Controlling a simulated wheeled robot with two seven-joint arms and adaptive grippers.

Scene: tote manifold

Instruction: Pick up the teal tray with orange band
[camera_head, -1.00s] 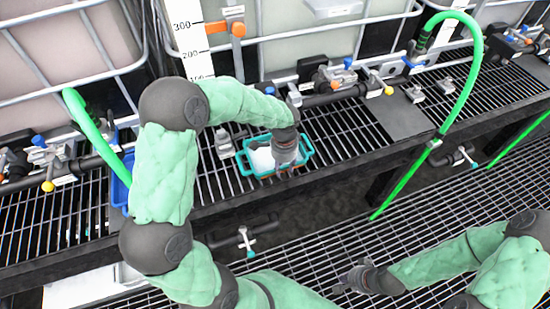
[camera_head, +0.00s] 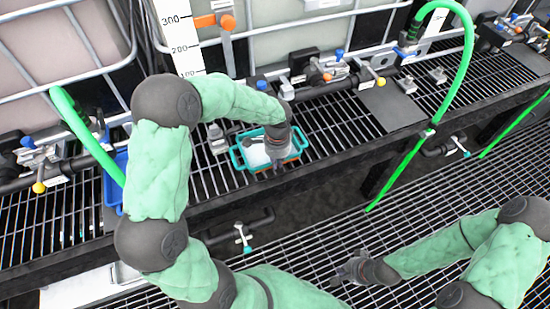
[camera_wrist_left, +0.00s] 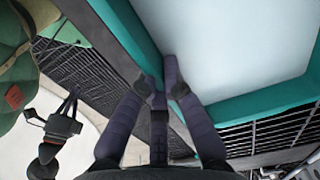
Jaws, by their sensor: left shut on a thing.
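The teal tray (camera_head: 237,158) is on or just above the dark grated shelf, with a pale inside. Some orange (camera_head: 263,170) shows on its near side. My left gripper (camera_head: 277,163) reaches down over the near right part of the tray. In the left wrist view, its two dark fingers (camera_wrist_left: 160,82) are shut on the tray wall near a corner, one on each side of it. The teal rim (camera_wrist_left: 255,103) and the pale inside also show there. My right gripper (camera_head: 341,277) is low at the right, away from the tray; its fingers are too small to judge.
A blue container (camera_head: 119,183) sits left of the tray, partly behind my left arm. Green hoses (camera_head: 400,165) hang at right and left. Valves and pipes (camera_head: 330,85) line the back below the large tanks. A grey plate (camera_head: 390,104) lies right of the tray.

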